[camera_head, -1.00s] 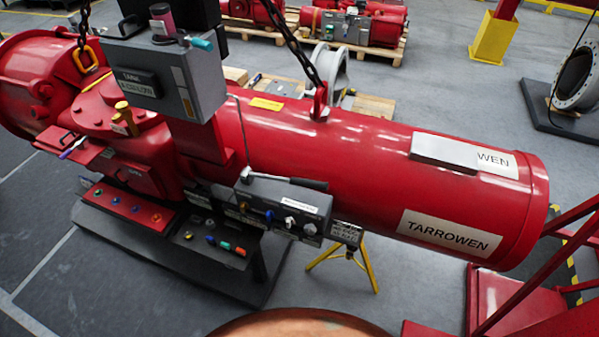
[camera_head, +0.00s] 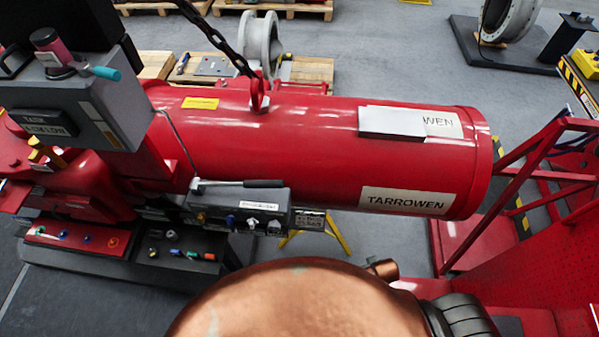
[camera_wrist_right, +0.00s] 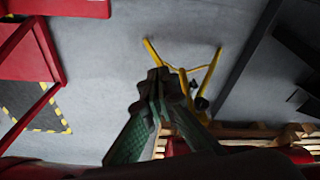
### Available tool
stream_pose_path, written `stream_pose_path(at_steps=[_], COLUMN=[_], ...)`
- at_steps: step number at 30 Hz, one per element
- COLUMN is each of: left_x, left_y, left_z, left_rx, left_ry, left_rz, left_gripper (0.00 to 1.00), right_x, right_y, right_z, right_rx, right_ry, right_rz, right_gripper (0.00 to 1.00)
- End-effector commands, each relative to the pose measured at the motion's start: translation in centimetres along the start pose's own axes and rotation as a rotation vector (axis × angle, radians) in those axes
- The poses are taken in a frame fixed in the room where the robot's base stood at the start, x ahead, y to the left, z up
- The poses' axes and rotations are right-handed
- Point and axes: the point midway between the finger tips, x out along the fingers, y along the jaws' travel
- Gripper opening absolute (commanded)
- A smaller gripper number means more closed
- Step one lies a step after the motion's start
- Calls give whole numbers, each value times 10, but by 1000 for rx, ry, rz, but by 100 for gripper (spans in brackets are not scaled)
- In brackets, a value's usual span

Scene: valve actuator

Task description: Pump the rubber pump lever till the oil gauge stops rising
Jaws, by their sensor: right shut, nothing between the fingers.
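The pump lever (camera_head: 238,183), a metal arm with a black rubber grip, lies nearly level on top of the grey pump box (camera_head: 245,205) in the head view. The box is mounted along the front of the red actuator cylinder (camera_head: 310,150). I cannot make out an oil gauge reading. My right gripper (camera_wrist_right: 158,78) shows in the right wrist view with its green-sided fingers closed together and empty, over the floor and apart from the lever. Neither gripper shows in the head view; my copper-coloured arm part fills its lower middle.
A yellow stand (camera_wrist_right: 183,68) is near the fingers in the right wrist view. A grey control box (camera_head: 75,105) stands at the left. A chain (camera_head: 215,40) hangs to the cylinder's lifting lug. A red frame (camera_head: 530,190) stands at the right.

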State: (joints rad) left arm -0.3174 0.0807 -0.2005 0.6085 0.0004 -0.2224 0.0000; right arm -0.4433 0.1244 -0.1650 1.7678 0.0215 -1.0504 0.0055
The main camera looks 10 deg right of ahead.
Motion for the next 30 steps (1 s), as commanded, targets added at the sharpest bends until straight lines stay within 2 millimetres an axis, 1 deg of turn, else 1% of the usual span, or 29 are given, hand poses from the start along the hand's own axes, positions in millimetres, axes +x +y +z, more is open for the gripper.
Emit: stream_pose_path(at_steps=[1,3,4,7,10,13,14,16,18,21,23,24,26,27,29,30], left_x=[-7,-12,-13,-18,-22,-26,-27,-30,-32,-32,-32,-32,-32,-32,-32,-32], left_y=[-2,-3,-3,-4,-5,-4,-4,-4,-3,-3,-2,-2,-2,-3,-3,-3], left_z=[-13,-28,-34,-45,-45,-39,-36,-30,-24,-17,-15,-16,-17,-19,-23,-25], left_rx=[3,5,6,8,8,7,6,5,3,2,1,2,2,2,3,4], left_ry=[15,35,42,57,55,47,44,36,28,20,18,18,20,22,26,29], left_rz=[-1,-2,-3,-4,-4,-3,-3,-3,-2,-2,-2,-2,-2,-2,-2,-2], left_gripper=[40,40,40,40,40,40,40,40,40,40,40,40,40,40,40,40], right_x=[-34,-68,-82,-122,-159,-194,-205,-232,-255,-277,-287,-294,-305,-313,-326,-336], right_y=[3,5,5,7,7,5,3,-4,-19,-44,-59,-70,-87,-99,-119,-134], right_z=[-17,-32,-38,-51,-64,-79,-85,-106,-134,-173,-194,-207,-228,-242,-262,-274], right_rx=[3,4,5,5,2,-10,-17,-44,-90,-164,-209,-242,-293,-329,-390,-436], right_ry=[20,33,39,56,76,105,118,158,213,288,329,357,397,424,465,491], right_rz=[2,4,5,7,6,0,-4,-21,-51,-102,-131,-150,-181,-202,-234,-257], right_gripper=[0,0,0,0,0,0,0,0,0,0,0,0,0,0,0,0])
